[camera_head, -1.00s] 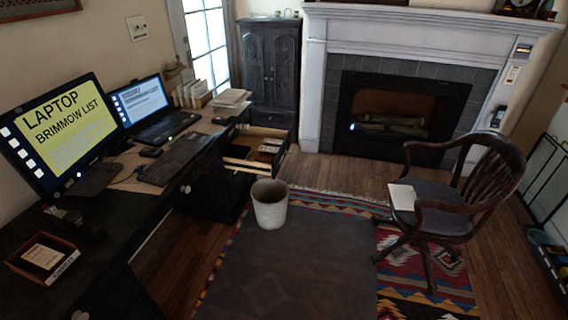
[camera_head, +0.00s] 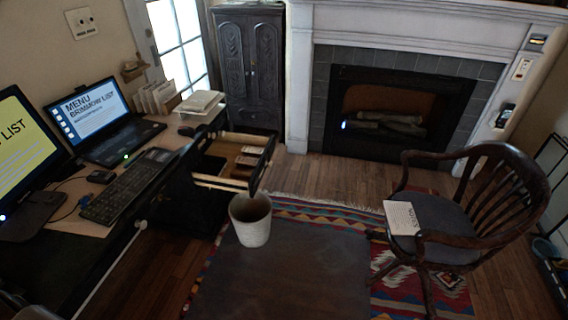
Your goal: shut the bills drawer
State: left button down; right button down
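An open drawer (camera_head: 262,151) sticks out from the far end of the dark desk (camera_head: 110,258) on the left, toward the middle of the room. Several small items (camera_head: 247,160) lie in it, some pale and one dark. No label on the drawer can be read from here, so I cannot tell that it is the bills drawer. Neither of my grippers is in view.
A pale waste bin (camera_head: 251,222) stands on the rug (camera_head: 300,262) just in front of the open drawer. A wooden armchair (camera_head: 490,200) with a white paper (camera_head: 401,218) on its seat stands at the right. The rug's middle is clear.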

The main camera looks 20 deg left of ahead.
aim_at(230, 147)
jog(key=u, duration=0.15)
jog(key=i, duration=0.75)
jog(key=u, duration=1.1)
jog(key=i, duration=0.7)
jog(key=u, duration=0.75)
